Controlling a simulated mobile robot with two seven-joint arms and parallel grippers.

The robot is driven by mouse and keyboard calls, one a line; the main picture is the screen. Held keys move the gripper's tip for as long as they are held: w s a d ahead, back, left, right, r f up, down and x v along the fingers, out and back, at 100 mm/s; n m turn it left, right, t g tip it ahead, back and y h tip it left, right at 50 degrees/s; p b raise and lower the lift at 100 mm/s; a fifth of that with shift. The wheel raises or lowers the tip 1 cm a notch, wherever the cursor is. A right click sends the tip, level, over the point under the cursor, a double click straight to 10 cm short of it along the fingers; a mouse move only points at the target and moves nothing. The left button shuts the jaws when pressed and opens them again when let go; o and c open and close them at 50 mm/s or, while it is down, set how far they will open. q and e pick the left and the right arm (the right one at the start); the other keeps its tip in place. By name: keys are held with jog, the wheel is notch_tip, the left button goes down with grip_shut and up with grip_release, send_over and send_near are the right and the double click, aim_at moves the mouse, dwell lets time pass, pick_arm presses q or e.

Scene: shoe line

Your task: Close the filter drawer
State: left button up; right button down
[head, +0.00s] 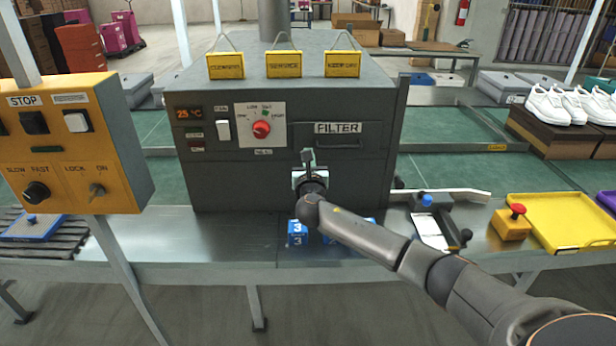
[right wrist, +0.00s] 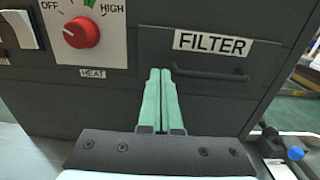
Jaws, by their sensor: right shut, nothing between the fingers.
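The filter drawer (head: 362,133) is a dark grey panel in the front of the dark machine (head: 230,178), with a white "FILTER" label (head: 338,128) and a bar handle below it. In the right wrist view the drawer's label (right wrist: 213,43) and handle (right wrist: 210,74) show up close. Its front looks nearly level with the machine's face; I cannot tell whether a small gap is left. My left gripper is out of view.
A red heat knob (head: 261,129) and a white switch (head: 223,131) are left of the drawer. A yellow control box (head: 70,150) stands at left, a yellow tray (head: 575,222) at right.

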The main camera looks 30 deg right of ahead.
jog(key=v, duration=0.8)
jog(key=s+a+f+m+g+y, duration=0.1)
jog(key=s+a+f+m+y, duration=0.3)
jog(key=f, duration=0.3)
jog(key=s+a+f+m+g+y+p, duration=0.1)
jog(key=s+a+f+m+g, duration=0.15)
jog(key=s+a+f, duration=0.4)
jog(key=s+a+f+m+g+y, duration=0.1)
jog(key=s+a+f+m+y, duration=0.2)
jog(key=f, duration=0.6)
jog(key=s+a+f+m+y, duration=0.1)
jog(key=s+a+f+m, duration=0.2)
jog(key=s+m, duration=0.5)
jog(key=s+a+f+m+g+y, duration=0.1)
jog(key=s+a+f+m+y, duration=0.1)
jog(key=s+m, duration=0.7)
jog(key=shift+s+a+f+m+y+p, duration=0.3)
jog(key=shift+a+f+m+p, duration=0.2)
jog(key=shift+a+f, duration=0.25)
jog(key=shift+g, duration=0.25)
